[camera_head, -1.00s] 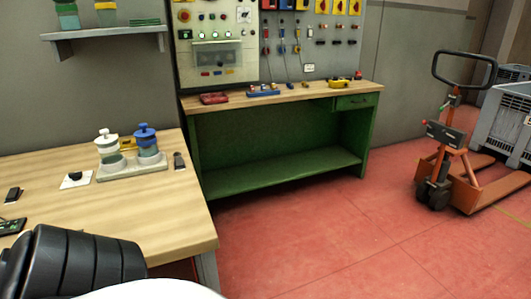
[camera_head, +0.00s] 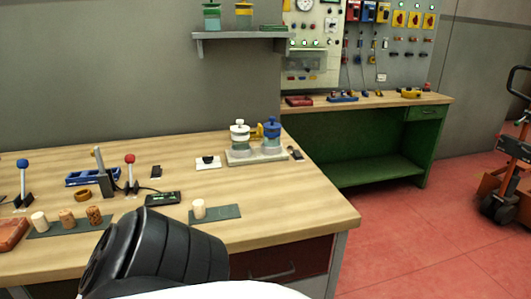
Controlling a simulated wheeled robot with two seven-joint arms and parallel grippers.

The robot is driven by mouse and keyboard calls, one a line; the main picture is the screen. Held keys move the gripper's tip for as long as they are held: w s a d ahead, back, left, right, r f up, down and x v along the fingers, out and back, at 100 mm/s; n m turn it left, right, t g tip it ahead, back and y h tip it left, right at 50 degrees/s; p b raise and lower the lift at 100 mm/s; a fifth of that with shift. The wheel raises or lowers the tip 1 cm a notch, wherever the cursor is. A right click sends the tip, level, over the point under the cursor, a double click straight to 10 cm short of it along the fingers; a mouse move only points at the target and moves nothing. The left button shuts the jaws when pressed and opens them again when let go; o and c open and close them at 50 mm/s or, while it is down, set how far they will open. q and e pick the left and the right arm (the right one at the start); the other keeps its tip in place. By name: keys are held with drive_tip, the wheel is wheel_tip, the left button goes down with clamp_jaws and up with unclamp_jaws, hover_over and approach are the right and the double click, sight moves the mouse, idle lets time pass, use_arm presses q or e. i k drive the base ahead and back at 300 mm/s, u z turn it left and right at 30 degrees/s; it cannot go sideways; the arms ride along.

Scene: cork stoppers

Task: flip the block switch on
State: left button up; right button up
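On the wooden workbench (camera_head: 270,215) a small white plate with a black knob, a switch by its look (camera_head: 208,162), lies left of a grey tray. To the left stand a lever with a red ball (camera_head: 130,160) and a lever with a blue ball (camera_head: 23,164), each on a black base. A dark upright post on a block (camera_head: 103,177) stands between them. I cannot tell for sure which of these is the block switch, nor whether it is on. Neither of my grippers shows; only a black part of my own body is at the bottom.
The grey tray (camera_head: 238,160) holds a white and a blue-topped jar. Cork stoppers (camera_head: 67,217) stand on a dark strip at left, and a pale one (camera_head: 198,208) on a dark mat (camera_head: 226,213). A green bench (camera_head: 370,165) and pallet jack (camera_head: 505,200) stand right.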

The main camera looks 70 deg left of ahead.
sight(297, 154)
drive_tip(key=z, duration=0.05)
drive_tip(key=k, duration=0.1)
drive_tip(key=u, duration=1.25)
